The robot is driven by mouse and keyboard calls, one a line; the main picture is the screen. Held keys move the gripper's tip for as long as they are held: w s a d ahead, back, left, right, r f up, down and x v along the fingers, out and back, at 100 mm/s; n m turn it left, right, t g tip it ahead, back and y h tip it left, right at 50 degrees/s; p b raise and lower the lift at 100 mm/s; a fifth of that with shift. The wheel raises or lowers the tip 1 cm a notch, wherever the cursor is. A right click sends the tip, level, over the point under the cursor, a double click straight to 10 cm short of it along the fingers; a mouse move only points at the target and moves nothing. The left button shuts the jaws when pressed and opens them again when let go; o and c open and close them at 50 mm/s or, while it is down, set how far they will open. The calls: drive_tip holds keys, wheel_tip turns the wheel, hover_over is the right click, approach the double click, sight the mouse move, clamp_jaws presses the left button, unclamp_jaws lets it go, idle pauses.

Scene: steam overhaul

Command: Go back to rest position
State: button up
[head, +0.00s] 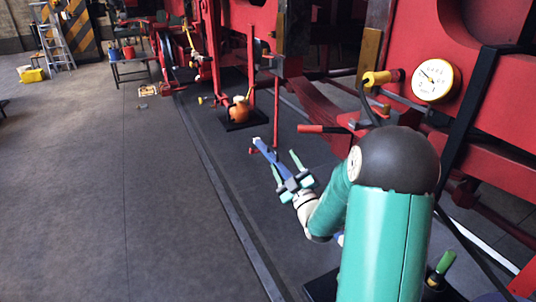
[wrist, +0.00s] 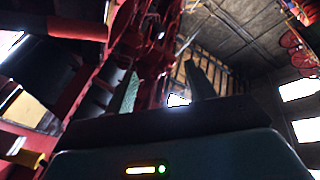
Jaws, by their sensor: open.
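My gripper (head: 285,167) is in the middle of the head view, in front of the red machine frame and over the dark floor. Its two teal fingers stand apart. In the wrist view the fingers (wrist: 162,88) point up toward the roof, with a gap between them and nothing clearly held. A blue bar (head: 266,152) shows beside the fingers in the head view; I cannot tell whether it touches them.
The red machine (head: 480,140) with a round gauge (head: 432,80) and a red-handled lever (head: 318,129) stands close on the right. An orange round vessel (head: 240,109) sits on a dark plate ahead. A stepladder (head: 52,40) stands far left. The grey floor (head: 90,190) is clear.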

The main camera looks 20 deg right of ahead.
drive_tip(key=s+a+r+m+g+h, duration=0.2)
drive_tip(key=s+a+r+m+g, duration=0.25)
drive_tip(key=a+g, duration=0.35)
drive_tip(key=s+a+m+g, duration=0.2)
drive_tip(key=s+a+g, duration=0.2)
drive_tip(key=s, duration=0.8)
drive_tip(key=s+a+m+g+y, duration=0.1)
drive_tip(key=s+a+g, duration=0.3)
drive_tip(key=s, duration=0.8)
drive_tip(key=a+m, duration=0.1)
drive_tip(key=a, duration=0.1)
drive_tip(key=shift+s+a+f+g+y, duration=0.25)
drive_tip(key=shift+s+a+g+y, duration=0.05)
drive_tip(key=shift+s+a+g, duration=0.1)
